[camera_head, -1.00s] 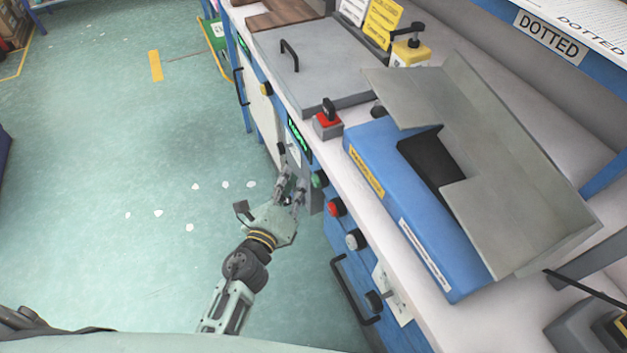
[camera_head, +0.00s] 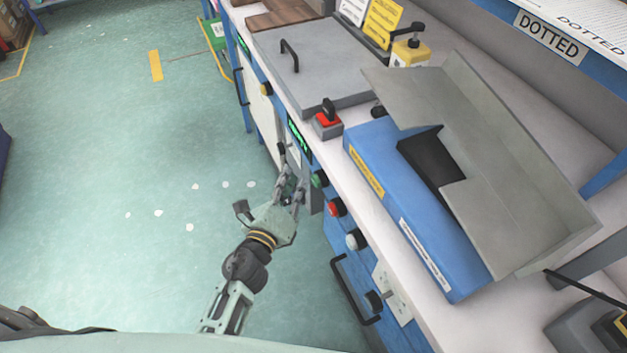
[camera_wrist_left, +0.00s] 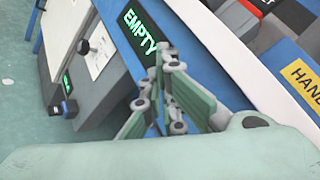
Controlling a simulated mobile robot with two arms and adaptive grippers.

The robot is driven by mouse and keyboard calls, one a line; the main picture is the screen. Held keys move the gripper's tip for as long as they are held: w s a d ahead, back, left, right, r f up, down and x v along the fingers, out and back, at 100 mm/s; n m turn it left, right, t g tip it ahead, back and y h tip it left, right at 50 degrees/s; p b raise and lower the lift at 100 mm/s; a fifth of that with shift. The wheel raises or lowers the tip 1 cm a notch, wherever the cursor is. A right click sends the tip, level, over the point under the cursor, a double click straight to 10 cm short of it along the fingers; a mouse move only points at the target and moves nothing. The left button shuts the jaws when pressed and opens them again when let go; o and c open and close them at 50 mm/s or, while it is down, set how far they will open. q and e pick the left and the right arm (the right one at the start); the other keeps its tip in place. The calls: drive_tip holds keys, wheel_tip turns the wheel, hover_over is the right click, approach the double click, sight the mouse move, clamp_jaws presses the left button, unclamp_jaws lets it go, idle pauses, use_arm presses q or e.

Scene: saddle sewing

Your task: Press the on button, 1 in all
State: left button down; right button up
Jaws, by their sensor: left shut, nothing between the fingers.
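A green round button (camera_head: 319,179) is on the blue front of the bench, above a red button (camera_head: 336,207) and a white button (camera_head: 355,239). I cannot read a label that names the on button. My left gripper (camera_head: 291,180) is shut and empty, close to the left of the green button in the head view; I cannot tell whether it touches anything. In the left wrist view, its closed fingertips (camera_wrist_left: 168,48) are beside the lit display (camera_wrist_left: 139,31), which reads EMPTY. No button just ahead of the fingertips shows there. My right gripper is out of view.
A blue box with a bent grey metal cover (camera_head: 500,160) stands on the bench. A red switch (camera_head: 328,121) sits near the bench edge, beside a grey lid (camera_head: 330,60). A black handle (camera_head: 345,290) sticks out below the buttons. The green floor (camera_head: 120,150) at left is mostly clear.

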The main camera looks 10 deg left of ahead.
use_arm(q)
drive_tip(key=shift+w+d, duration=0.1)
drive_tip(key=shift+d, duration=0.05)
drive_tip(key=shift+w+d, duration=0.15)
drive_tip(key=shift+d, duration=0.05)
